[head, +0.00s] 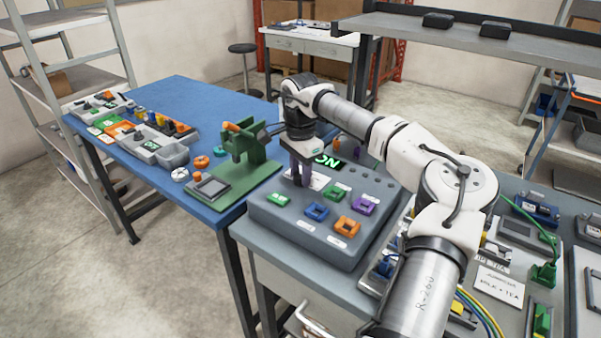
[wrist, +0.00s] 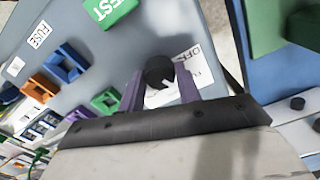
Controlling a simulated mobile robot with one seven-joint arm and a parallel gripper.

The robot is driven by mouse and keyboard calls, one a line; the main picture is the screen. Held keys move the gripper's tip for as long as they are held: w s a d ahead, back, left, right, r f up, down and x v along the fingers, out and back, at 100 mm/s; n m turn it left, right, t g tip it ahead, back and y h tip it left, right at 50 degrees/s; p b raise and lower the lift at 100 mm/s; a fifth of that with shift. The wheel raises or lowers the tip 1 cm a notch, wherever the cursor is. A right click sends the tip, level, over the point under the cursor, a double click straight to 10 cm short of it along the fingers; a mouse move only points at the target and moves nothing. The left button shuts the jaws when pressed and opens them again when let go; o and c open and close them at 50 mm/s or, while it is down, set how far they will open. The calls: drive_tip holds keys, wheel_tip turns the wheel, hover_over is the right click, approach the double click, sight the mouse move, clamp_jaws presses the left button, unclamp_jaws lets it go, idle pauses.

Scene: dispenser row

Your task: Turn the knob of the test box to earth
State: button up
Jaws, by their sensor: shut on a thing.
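The test box (head: 310,238) is a grey box with a sloped top on the bench in front of me. Its knob (wrist: 158,70) is round and black, on a white label plate in the wrist view; "OFF" reads beside it, the rest of the lettering is covered or too small. My gripper (head: 300,180) points down at the box's left part in the head view. Its purple fingers, also in the wrist view (wrist: 160,86), are shut on the knob, one on each side. I cannot tell which position the knob points to.
Green, blue (head: 317,211), orange (head: 347,226) and purple (head: 364,205) sockets stand on the box top. A green stand (head: 243,150) is close left on the blue table (head: 190,95). A panel with cables (head: 505,255) lies to the right. A shelf (head: 450,35) hangs behind.

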sight(300, 175)
drive_tip(key=m, duration=0.4)
drive_tip(key=shift+m+b, duration=0.3)
drive_tip(key=shift+m, duration=0.1)
idle(0.5)
drive_tip(key=o, duration=1)
drive_tip(key=shift+c, duration=0.2)
drive_tip(key=shift+r, duration=0.1)
wheel_tip(300, 175, up, 14)
drive_tip(key=b, duration=0.2)
drive_tip(key=shift+f, duration=0.2)
